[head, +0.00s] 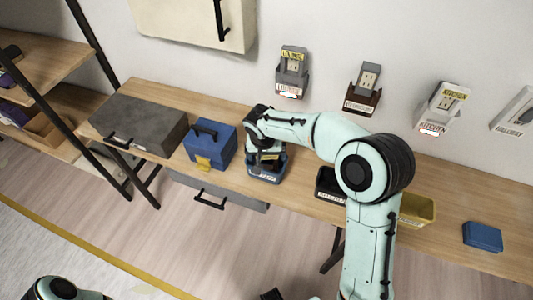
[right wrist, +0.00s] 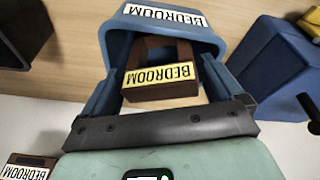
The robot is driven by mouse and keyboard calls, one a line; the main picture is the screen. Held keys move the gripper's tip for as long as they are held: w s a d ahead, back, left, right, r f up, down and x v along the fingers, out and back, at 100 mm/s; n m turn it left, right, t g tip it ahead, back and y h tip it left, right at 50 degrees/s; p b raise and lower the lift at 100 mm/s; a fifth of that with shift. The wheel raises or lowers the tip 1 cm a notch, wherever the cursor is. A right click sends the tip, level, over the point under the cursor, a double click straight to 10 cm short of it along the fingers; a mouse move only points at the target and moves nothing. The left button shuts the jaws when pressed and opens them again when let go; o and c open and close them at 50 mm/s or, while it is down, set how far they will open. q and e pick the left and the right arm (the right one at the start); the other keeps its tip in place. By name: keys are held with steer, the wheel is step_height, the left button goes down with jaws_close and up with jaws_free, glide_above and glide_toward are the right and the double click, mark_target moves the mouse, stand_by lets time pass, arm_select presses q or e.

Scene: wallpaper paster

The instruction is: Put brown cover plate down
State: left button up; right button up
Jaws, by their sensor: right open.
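The brown cover plate (right wrist: 155,92), with a yellow BEDROOM label, is at the blue bin (right wrist: 137,42) in the right wrist view. The bin has a white BEDROOM label and stands on the table in the head view (head: 278,165). My right gripper (right wrist: 158,72) is open, its fingers on either side of the plate. I cannot tell whether they touch it. In the head view the right gripper (head: 266,158) is down at the bin, and my arm hides the plate there.
A blue toolbox (head: 213,148) stands just left of the bin, with a grey case (head: 140,122) beyond. A black bin (head: 328,185), a yellow bin (head: 417,209) and a small blue box (head: 482,236) are to the right. Labelled outlet boxes (head: 362,98) hang on the wall behind.

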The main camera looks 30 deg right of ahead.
arm_select(q)
steer(key=shift+w+r+p, duration=0.25)
steer(key=shift+r+p, duration=0.15)
steer(key=shift+r, duration=0.1)
arm_select(e)
steer(key=v, duration=1.2)
steer(key=shift+r, duration=0.1)
